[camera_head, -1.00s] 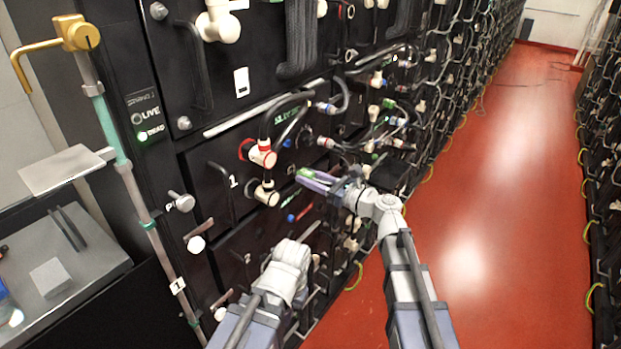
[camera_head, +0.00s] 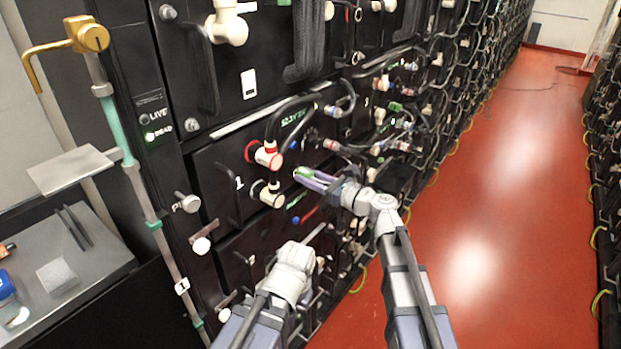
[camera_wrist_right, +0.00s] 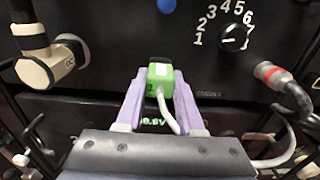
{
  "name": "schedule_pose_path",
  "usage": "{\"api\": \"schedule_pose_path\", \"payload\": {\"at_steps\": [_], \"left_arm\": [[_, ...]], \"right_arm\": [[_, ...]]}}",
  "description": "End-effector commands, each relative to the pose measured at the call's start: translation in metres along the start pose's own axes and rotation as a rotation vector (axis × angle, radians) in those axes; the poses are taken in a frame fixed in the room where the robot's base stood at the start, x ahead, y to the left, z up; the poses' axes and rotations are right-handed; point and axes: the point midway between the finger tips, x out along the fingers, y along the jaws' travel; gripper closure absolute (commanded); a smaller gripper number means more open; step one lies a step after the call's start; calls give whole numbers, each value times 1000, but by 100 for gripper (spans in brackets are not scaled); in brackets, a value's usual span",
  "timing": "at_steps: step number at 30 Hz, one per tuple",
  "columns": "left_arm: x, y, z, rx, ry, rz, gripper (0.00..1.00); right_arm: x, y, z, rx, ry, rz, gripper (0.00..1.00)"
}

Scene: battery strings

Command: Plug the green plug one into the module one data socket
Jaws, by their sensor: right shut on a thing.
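The green plug (camera_wrist_right: 160,80) is between the two purple fingers of my right gripper (camera_wrist_right: 160,88), which is shut on it. A pale cable runs from the plug back toward the gripper. In the head view the green plug (camera_head: 303,172) shows at the fingertips, in front of module one (camera_head: 225,170), the black unit marked 1. In the wrist view it faces a dark panel, and I cannot tell whether it touches it. I cannot make out the data socket.
A red-ringed white connector (camera_head: 268,155) and a cream connector (camera_head: 271,194) stick out left of the plug. A numbered dial (camera_wrist_right: 232,38) and a grey connector with a red band (camera_wrist_right: 283,84) are right of it in the wrist view.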

Motion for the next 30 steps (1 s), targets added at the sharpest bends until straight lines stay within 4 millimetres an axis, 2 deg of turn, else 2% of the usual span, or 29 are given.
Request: {"api": "schedule_pose_path", "payload": {"at_steps": [8,9,17,18,25,30], "left_arm": [[0,0,0,0,0,0,100],[0,0,0,0,0,0,100],[0,0,0,0,0,0,100],[0,0,0,0,0,0,100],[0,0,0,0,0,0,100],[0,0,0,0,0,0,100]], "right_arm": [[7,0,0,0,0,0,100],[6,0,0,0,0,0,60],[6,0,0,0,0,0,31],[6,0,0,0,0,0,28],[5,0,0,0,0,0,28],[-13,1,0,0,0,-3,28]]}}
